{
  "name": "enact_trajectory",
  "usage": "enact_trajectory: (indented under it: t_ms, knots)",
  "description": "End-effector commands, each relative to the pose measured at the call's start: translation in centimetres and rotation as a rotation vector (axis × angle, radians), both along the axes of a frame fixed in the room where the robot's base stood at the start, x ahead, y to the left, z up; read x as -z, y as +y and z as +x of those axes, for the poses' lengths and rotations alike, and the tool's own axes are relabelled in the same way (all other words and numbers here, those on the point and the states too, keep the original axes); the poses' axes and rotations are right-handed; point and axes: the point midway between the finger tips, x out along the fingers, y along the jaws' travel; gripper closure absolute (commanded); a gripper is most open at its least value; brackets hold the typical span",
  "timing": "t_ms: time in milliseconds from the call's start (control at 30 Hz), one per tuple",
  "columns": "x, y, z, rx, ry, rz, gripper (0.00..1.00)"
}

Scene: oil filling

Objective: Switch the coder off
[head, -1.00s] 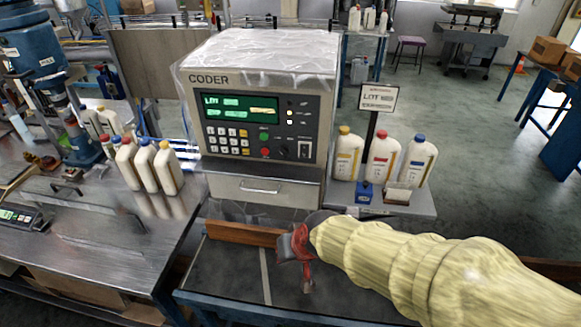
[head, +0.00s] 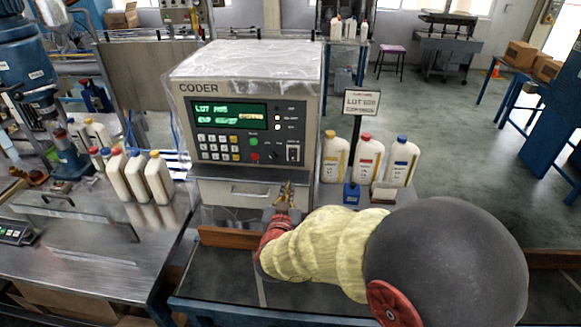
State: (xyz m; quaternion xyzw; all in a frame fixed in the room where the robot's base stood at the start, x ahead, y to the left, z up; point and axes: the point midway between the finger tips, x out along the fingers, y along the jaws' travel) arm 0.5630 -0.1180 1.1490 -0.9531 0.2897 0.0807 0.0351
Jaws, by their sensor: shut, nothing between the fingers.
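The coder (head: 248,92) is a beige box with a clear plastic cover on top. Its green display (head: 231,113) is lit with text. My arm hides part of the area below the drawer.
White bottles with coloured caps (head: 366,158) and a sign on a post (head: 361,103) stand right of the coder. More bottles (head: 137,177) stand on the steel bench (head: 75,245) at left. A wooden rail (head: 226,237) runs below the coder.

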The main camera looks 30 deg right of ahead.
Motion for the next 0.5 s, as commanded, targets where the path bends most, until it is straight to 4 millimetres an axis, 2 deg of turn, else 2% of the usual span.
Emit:
enact_trajectory:
  t_ms: [100, 500]
  knots:
    - [-0.54, -0.23, -0.05, 0.005, -0.006, -0.026, 1.00]
    - [-0.39, -0.44, 0.32, 0.004, -0.004, -0.027, 1.00]
